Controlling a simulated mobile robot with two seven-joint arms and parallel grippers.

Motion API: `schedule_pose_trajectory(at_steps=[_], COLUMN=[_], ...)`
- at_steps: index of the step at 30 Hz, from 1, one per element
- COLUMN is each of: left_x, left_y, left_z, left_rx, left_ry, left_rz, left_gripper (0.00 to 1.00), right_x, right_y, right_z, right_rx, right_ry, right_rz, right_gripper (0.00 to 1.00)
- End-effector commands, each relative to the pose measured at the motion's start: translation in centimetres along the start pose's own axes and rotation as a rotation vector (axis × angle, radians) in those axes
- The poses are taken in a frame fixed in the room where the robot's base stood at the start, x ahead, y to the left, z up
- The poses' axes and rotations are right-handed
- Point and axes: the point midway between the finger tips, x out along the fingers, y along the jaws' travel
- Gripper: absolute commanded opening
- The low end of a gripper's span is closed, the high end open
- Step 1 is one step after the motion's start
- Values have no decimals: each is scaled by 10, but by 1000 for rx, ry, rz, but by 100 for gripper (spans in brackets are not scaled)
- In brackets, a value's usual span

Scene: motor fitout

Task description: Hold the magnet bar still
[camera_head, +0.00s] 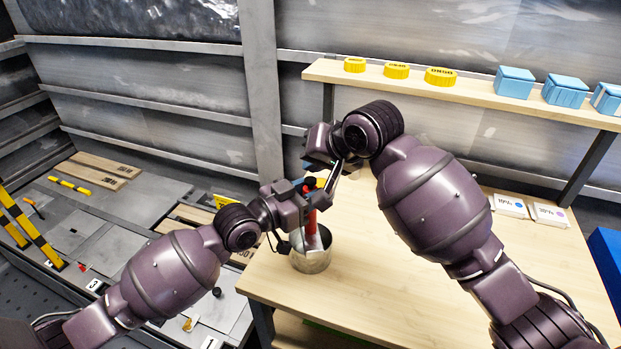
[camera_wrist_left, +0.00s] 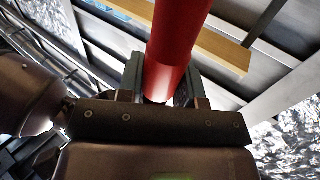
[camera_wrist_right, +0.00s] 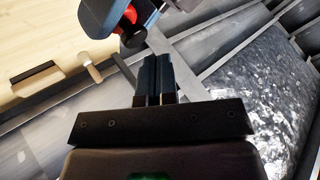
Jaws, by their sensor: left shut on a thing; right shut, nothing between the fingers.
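The magnet bar, a red rod (camera_head: 311,222), stands roughly upright at the left of the wooden table. Its lower end is in or just over a round metal can (camera_head: 311,262); the rim hides which. My left gripper (camera_head: 308,205) is shut around the rod, which fills the gap between its fingers (camera_wrist_left: 160,85) in the left wrist view. My right gripper (camera_head: 333,183) is close to the rod's dark top, at its right. Its fingers (camera_wrist_right: 157,80) are together and empty in the right wrist view. I cannot tell whether they touch the rod.
A wooden shelf (camera_head: 470,95) behind the table bears yellow round parts (camera_head: 397,70) and blue boxes (camera_head: 514,82). White labelled cards (camera_head: 510,206) lie at the table's right. The table's middle is clear. Yellow-black striped bars (camera_head: 30,228) stand at far left.

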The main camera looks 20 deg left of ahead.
Motion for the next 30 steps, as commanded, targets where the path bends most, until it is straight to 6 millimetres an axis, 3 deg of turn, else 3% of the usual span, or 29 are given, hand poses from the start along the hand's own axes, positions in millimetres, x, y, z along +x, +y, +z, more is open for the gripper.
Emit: schedule_pose_trajectory(at_steps=[30], left_x=[0], left_y=[0], left_z=[0], left_rx=[1], left_ry=[0], left_rz=[0], left_gripper=[5], right_x=[6], right_y=[4], right_z=[4], right_rx=[1], right_ry=[0], right_rz=[0], right_gripper=[0])
